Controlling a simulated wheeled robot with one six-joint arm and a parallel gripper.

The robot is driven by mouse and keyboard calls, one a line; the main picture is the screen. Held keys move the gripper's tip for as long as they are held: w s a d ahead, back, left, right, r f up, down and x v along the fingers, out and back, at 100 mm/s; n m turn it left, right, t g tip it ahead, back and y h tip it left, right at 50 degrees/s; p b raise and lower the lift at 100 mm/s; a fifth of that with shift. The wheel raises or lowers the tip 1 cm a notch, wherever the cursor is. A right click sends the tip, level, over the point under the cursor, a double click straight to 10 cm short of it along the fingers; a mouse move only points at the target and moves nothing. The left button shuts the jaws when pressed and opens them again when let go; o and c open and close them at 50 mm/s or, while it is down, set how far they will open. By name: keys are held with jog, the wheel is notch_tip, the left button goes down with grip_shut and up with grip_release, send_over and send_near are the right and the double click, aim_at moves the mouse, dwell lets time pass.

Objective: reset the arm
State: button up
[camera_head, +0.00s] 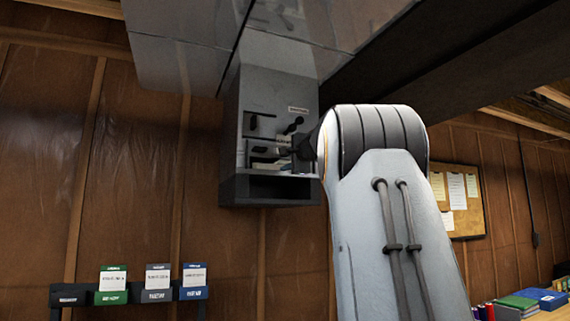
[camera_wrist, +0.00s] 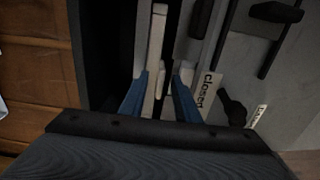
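My arm (camera_head: 385,210) reaches up to a grey wall-mounted box (camera_head: 275,95) in the head view. My gripper is mostly hidden there behind the wrist, close to the box's open lower front. In the wrist view my gripper (camera_wrist: 162,88) shows two blue fingers standing apart. A pale upright strip (camera_wrist: 157,45) shows between and beyond them; I cannot tell if a finger touches it.
Dark handles (camera_wrist: 277,12) and a dark knob (camera_wrist: 232,108) are right of the fingers. A rack with three labelled card holders (camera_head: 152,284) is low on the left. A cork board (camera_head: 457,200) hangs at right, above a bench with books (camera_head: 540,298).

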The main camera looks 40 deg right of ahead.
jog(key=b+v, duration=0.3)
jog(key=v, duration=0.4)
jog(key=shift+s, duration=0.1)
jog(key=w+a+f+n+g+y, duration=0.15)
jog(key=a+f, duration=0.35)
jog(key=f, duration=0.6)
jog(key=w+a+f+n+g+y, duration=0.1)
jog(key=a+f+n+g, duration=0.2)
jog(key=a+f, duration=0.55)
jog(key=w+a+f+n+g+y, duration=0.1)
jog(key=w+a+f+n+g, duration=0.1)
jog(key=f, duration=1.2)
jog(key=s+a+f+n+g+y, duration=0.1)
jog(key=s+a+f+n+g, duration=0.2)
jog(key=a+f, duration=0.45)
jog(key=s+a+f+n+g+y, duration=0.15)
jog(key=s+a+f, duration=0.25)
jog(key=f, duration=0.7)
jog(key=s+a+f+n+g, duration=0.2)
jog(key=s+a+f+n, duration=0.3)
jog(key=s+f, duration=0.5)
jog(key=s+a+f+n+g+h, duration=0.1)
jog(key=s+a+f+n+g, duration=0.2)
jog(key=s+a+f, duration=0.3)
jog(key=s+f+n, duration=0.1)
jog(key=s+f, duration=0.3)
jog(key=s, duration=0.4)
jog(key=shift+s+a+n+h, duration=0.25)
jog(key=shift+s+n+h, duration=0.05)
jog(key=shift+s+n, duration=0.1)
